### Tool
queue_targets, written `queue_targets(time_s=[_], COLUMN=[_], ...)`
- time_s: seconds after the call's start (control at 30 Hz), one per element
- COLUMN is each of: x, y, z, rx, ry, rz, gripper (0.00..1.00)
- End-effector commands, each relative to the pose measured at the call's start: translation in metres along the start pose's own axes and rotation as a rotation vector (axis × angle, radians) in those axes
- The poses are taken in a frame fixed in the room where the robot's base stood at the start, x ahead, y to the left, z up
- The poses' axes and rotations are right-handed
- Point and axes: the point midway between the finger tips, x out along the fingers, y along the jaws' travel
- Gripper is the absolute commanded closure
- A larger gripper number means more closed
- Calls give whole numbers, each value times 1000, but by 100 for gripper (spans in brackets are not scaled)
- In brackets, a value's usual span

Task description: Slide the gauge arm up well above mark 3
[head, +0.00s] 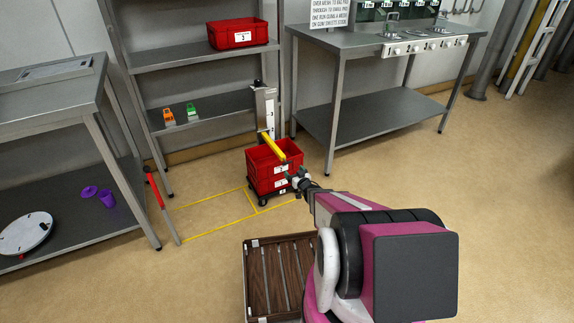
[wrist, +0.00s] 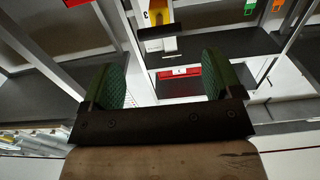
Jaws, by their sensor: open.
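The yellow gauge arm (head: 272,147) sits low on the post and slants forward over the top red crate (head: 262,167). My gripper (head: 298,179) is near the front right of the crate stack, apart from the gauge arm. In the wrist view my gripper (wrist: 161,78) shows two green-padded fingers wide apart, nothing held. A yellow part (wrist: 158,13), likely the gauge arm, shows beyond the fingers at the top of that view.
The crates stand on a dark wheeled dolly inside yellow floor lines. A shelf rack behind holds a red crate (head: 238,34) and orange and green items. A brown slatted pallet (head: 276,278) lies in front. A red-handled bar (head: 160,200) stands left. Steel tables flank both sides.

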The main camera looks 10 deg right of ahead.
Motion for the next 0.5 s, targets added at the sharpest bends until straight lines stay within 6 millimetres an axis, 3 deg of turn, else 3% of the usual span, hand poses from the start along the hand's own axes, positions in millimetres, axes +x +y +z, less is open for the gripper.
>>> queue_targets(time_s=[0.3, 0.5], x=[59, 81], y=[1, 0], z=[1, 1], rx=[0, 0], ry=[1, -1], rz=[0, 0], gripper=[15, 15])
